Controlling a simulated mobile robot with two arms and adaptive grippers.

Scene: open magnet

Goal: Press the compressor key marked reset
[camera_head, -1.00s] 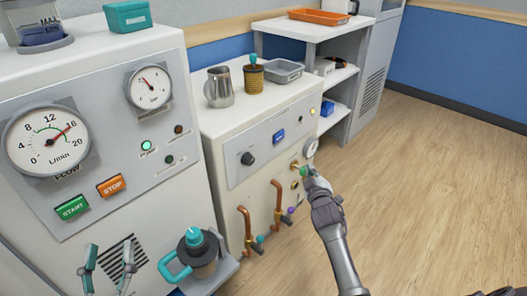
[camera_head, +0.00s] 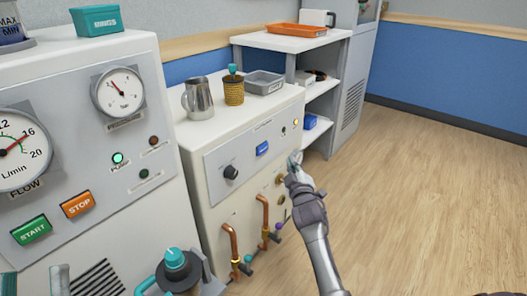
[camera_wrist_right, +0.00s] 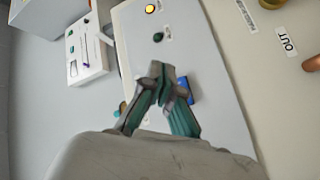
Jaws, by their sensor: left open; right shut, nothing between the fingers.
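The compressor (camera_head: 240,205) is the white cabinet in the middle, with a grey front panel. A blue key (camera_head: 262,149) sits on that panel; its lettering is too small to read. My right gripper (camera_head: 294,161) is shut and empty, in front of the panel's right end, to the right of the blue key. In the right wrist view my shut fingertips (camera_wrist_right: 162,72) partly cover the blue key (camera_wrist_right: 186,88); I cannot tell the gap to the panel. My left gripper (camera_head: 34,283) is open at the bottom left edge, partly cut off, far from the key.
A black knob (camera_head: 231,172) is left of the key, and a lit yellow lamp (camera_head: 296,122) is at the panel's right end. Copper pipes (camera_head: 265,222) stick out below. A metal jug (camera_head: 198,98) stands on top. The floor at right is clear.

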